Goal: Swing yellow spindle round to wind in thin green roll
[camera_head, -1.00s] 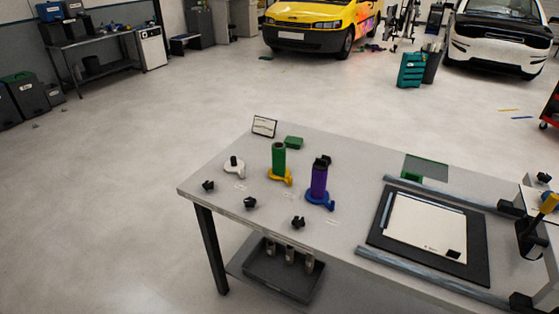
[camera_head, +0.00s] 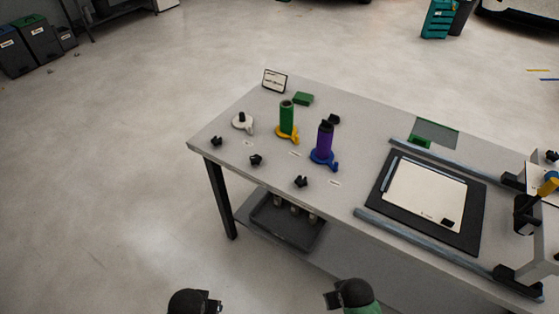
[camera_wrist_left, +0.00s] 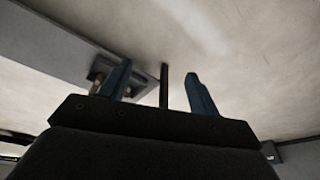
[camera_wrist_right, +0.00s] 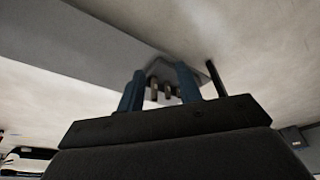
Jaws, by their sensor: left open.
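The green roll (camera_head: 286,116) stands upright on the yellow spindle (camera_head: 288,135), at the left part of the table. The spindle's yellow base and short crank arm show under the roll. My left gripper (camera_wrist_left: 160,86) is open and empty in the left wrist view, its two blue fingers apart. My right gripper (camera_wrist_right: 159,88) is open and empty in the right wrist view, its fingers also apart. Both face the table's underside area and the floor, well away from the spindle.
A purple roll (camera_head: 325,141) on a blue spindle (camera_head: 324,160) stands right of the green roll. A bare white spindle (camera_head: 243,122) is to its left. Small black knobs (camera_head: 256,160) line the front edge. A framed sign (camera_head: 274,81) and green block (camera_head: 303,98) are behind.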

